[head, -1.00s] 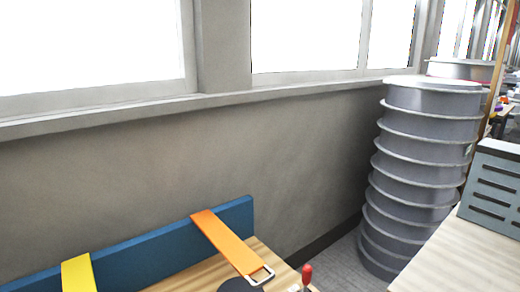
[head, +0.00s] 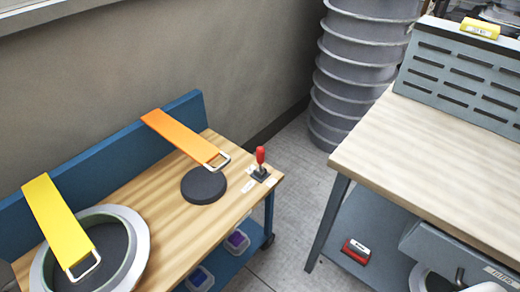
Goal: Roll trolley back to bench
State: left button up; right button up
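The trolley (head: 172,237) is at the lower left in the head view, with a wooden top, a blue back panel (head: 119,149) against or close to the wall, a lower blue shelf and a dark caster at its right end. A yellow strap (head: 57,214) and an orange strap (head: 183,137) hang over its back panel. A round grey mould (head: 44,272), a black disc (head: 203,185) and a red-handled clamp (head: 260,163) are on its top. The bench (head: 432,147) stands to the right, apart from the trolley across a strip of floor. Neither gripper is in view.
Grey floor (head: 286,209) shows between trolley and bench. A tall ribbed grey stack (head: 362,65) stands in the back corner. A slotted grey panel (head: 461,70) is on the bench's back edge. A red box (head: 356,251) lies on the bench's lower shelf.

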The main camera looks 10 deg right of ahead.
aim_at(190, 211)
jog(key=k+j+u, duration=0.15)
jog(key=j, duration=0.2)
jog(key=k+j+u, duration=0.15)
jog(key=j, duration=0.2)
jog(key=k+j+u, duration=0.15)
jog(key=j, duration=0.2)
jog(key=k+j+u, duration=0.15)
jog(key=j, duration=0.25)
jog(key=k+j+u, duration=0.15)
jog(key=j, duration=0.25)
jog(key=i+l, duration=0.45)
jog(key=l, duration=0.15)
